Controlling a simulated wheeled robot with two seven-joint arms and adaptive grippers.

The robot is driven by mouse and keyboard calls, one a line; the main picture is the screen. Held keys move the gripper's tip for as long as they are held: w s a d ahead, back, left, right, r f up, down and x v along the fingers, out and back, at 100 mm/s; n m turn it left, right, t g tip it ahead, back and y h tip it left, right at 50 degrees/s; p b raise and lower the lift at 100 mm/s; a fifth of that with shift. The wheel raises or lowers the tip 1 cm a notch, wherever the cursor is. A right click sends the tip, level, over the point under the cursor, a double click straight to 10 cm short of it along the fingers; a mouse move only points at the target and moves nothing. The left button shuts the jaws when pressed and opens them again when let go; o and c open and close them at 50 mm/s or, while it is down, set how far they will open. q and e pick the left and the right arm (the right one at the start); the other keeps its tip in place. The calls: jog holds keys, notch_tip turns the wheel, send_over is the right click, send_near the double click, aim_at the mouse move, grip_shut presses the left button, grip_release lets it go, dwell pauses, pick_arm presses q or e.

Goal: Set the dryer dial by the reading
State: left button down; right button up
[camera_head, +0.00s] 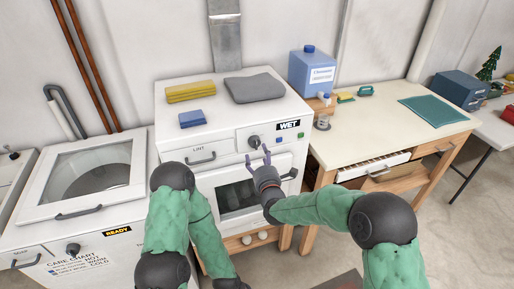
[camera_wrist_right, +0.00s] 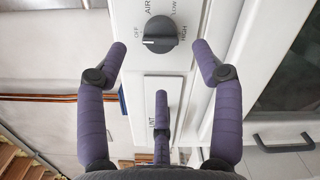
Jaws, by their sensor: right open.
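The white dryer (camera_head: 224,125) stands in the middle of the head view. Its display (camera_head: 289,125) reads WET. The dark dial (camera_head: 254,142) is on its front panel, left of the display. In the right wrist view the dial (camera_wrist_right: 160,35) has OFF, AIR, LOW and HIGH around it; its pale mark appears to be on the OFF side. My right gripper (camera_head: 258,160) is open and empty in front of the panel, just below the dial. Its spread fingers (camera_wrist_right: 160,70) frame the dial without visibly touching it. My left arm shows, but its gripper does not.
A washer (camera_head: 45,225) with a READY display (camera_head: 117,231) stands left. Yellow cloths (camera_head: 191,91), a blue sponge-like block (camera_head: 193,119) and a grey cloth (camera_head: 255,88) lie on the dryer. A table (camera_head: 375,125) with a blue jug (camera_head: 312,72) and open drawer (camera_head: 373,166) stands right.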

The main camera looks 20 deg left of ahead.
aim_at(256, 146)
jog(key=b+x, duration=0.1)
jog(key=x, duration=0.5)
jog(key=shift+w+a, duration=0.15)
jog(key=shift+w, duration=0.05)
jog(key=c, duration=1.1)
